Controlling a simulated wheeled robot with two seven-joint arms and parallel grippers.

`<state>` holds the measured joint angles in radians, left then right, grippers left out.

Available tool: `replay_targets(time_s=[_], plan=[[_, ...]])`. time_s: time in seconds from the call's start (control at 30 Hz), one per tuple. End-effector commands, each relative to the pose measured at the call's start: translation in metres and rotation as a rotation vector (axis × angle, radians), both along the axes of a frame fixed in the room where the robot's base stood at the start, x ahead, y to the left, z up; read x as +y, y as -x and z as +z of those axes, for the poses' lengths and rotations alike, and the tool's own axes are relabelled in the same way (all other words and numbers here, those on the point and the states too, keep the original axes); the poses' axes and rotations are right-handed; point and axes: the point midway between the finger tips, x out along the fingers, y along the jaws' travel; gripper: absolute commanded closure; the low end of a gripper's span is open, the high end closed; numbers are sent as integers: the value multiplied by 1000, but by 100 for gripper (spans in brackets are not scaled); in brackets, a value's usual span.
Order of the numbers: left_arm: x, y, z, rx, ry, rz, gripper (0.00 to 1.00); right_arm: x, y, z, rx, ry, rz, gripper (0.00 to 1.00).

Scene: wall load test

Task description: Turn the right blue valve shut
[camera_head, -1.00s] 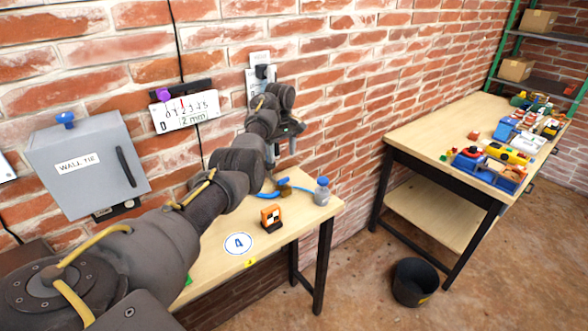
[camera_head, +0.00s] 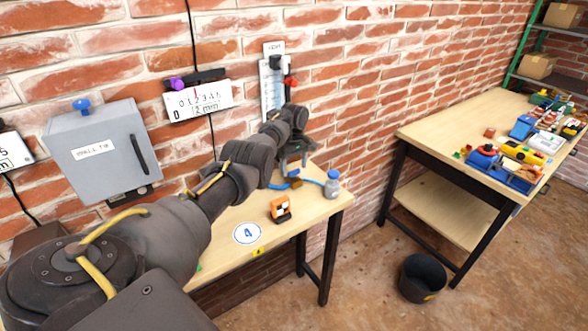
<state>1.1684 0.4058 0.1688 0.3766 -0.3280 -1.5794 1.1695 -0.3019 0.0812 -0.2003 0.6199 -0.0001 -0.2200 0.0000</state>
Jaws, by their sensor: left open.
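My left arm reaches across the near workbench from the lower left. Its gripper (camera_head: 290,166) points down, open, just above the blue hose (camera_head: 312,183) on the bench; whether it touches anything is unclear. A small brass-coloured fitting (camera_head: 295,183) sits on the hose beneath it. A blue knob (camera_head: 82,105) tops the grey wall box (camera_head: 92,165). I cannot tell which blue part is the right valve; my arm hides some of the bench and wall. My right gripper is out of view.
An orange-black marker block (camera_head: 280,208) stands on the near bench (camera_head: 222,251). A white gauge (camera_head: 198,101) and a scale panel with a red part (camera_head: 290,82) hang on the brick wall. A black bucket (camera_head: 422,278) stands on the floor before a second bench (camera_head: 425,132).

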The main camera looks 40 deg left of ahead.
Motion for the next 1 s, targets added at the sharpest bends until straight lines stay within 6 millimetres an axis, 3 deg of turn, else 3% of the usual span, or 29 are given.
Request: replay_targets(time_s=[0.13,0.43,0.77,1.0], plan=[[0,0,-10,0,0,-1,33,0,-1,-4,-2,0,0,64],[0,0,-11,0,-1,-1,33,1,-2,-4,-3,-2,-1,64],[0,0,-12,0,-1,-1,76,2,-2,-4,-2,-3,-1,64],[0,0,-11,1,0,-18,77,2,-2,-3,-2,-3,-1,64]])
